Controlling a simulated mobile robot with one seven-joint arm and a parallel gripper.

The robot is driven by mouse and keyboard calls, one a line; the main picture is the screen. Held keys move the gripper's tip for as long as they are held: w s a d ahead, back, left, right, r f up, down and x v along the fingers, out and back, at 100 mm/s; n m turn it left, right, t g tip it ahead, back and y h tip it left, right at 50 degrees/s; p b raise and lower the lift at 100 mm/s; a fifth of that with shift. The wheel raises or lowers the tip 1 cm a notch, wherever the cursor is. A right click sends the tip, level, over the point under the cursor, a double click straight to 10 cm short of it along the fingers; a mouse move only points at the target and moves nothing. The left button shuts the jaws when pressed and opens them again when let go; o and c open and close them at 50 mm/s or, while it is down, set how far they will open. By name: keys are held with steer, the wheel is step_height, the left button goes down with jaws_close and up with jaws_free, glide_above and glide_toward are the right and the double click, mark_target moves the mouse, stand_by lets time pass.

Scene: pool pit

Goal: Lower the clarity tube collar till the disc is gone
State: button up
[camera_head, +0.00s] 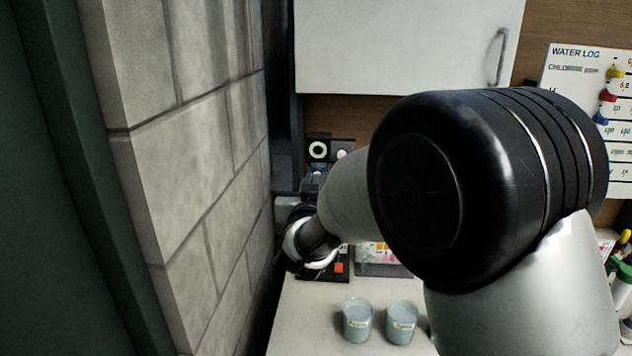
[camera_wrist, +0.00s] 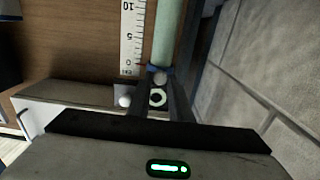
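In the wrist view a pale green clarity tube (camera_wrist: 166,35) stands beside a white numbered scale (camera_wrist: 130,38). A blue collar (camera_wrist: 156,69) with a round pale knob (camera_wrist: 160,78) is at the scale's low-number end. My gripper (camera_wrist: 161,80) has one dark finger on each side of the knob; whether they press on it I cannot tell. Beyond the fingers is a black-and-white ring (camera_wrist: 158,98), which also shows on a dark panel in the head view (camera_head: 318,149). The disc inside the tube is not visible. In the head view my arm hides most of the tube and gripper.
A block wall (camera_head: 200,150) stands close on the left. Two labelled cups of bluish liquid (camera_head: 357,320) (camera_head: 402,322) stand on the pale counter (camera_head: 308,325). A white cabinet (camera_head: 405,45) is above, and a water log board (camera_head: 588,75) hangs at right.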

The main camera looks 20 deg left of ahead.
steer(key=shift+f+b, duration=2.2)
steer(key=shift+f, duration=0.45)
jaws_close()
steer(key=shift+r, duration=0.15)
steer(key=o, duration=0.9)
jaws_free()
steer(key=shift+s, duration=0.1)
steer(key=v, duration=1.7)
steer(key=shift+s, duration=0.15)
